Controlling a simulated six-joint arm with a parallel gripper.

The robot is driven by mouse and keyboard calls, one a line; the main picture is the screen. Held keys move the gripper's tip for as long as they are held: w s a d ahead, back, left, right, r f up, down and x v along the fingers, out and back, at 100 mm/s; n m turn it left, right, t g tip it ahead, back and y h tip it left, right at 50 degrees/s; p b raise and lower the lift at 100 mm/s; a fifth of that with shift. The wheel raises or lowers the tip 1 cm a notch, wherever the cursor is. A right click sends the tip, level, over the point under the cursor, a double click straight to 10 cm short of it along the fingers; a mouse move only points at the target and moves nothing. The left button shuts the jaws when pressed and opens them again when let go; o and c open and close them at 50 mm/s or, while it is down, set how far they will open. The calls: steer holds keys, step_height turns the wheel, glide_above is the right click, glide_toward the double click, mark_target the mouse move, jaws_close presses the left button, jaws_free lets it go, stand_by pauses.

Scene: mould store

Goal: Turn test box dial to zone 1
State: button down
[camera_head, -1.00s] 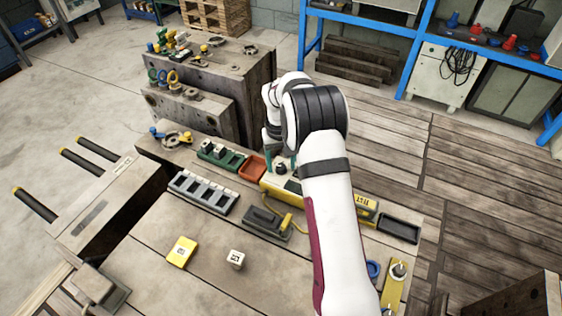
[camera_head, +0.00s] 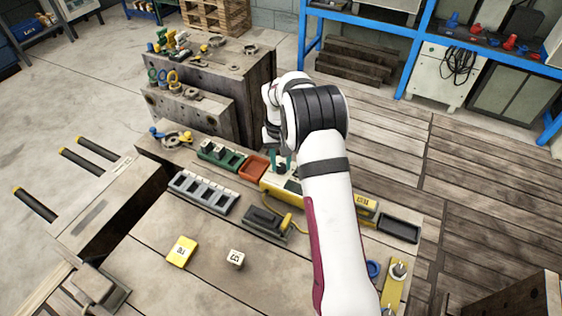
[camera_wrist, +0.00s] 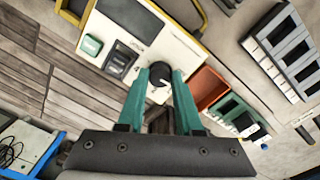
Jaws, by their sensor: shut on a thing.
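The test box (camera_head: 270,193) is yellow with a pale top panel and stands on the wooden bench, partly hidden behind my arm. In the wrist view its panel (camera_wrist: 188,47) shows a dark screen, a black switch and a green button. The black round dial (camera_wrist: 159,75) lies between the green fingers of my gripper (camera_wrist: 160,82), which is shut on it. A pale mark shows on the dial, but I cannot read which zone it points to. In the head view the fingertips (camera_head: 281,161) show at the box, and the dial is hidden.
An orange-red tray (camera_head: 252,168) and a green tray (camera_head: 221,155) stand left of the box. A grey slotted rack (camera_head: 204,192), a black-and-grey device (camera_head: 266,222), a yellow tag (camera_head: 181,251) and a white cube (camera_head: 236,258) lie nearer. A dark tray (camera_head: 399,229) is at the right.

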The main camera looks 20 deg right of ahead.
mark_target(280, 166)
steer(key=m, duration=0.6)
steer(key=shift+m, duration=0.3)
steer(key=shift+w, duration=0.1)
stand_by(0.4)
steer(key=c, duration=0.6)
jaws_free()
steer(key=r, duration=1.6)
steer(key=shift+w+a, duration=0.1)
steer(key=shift+a, duration=0.1)
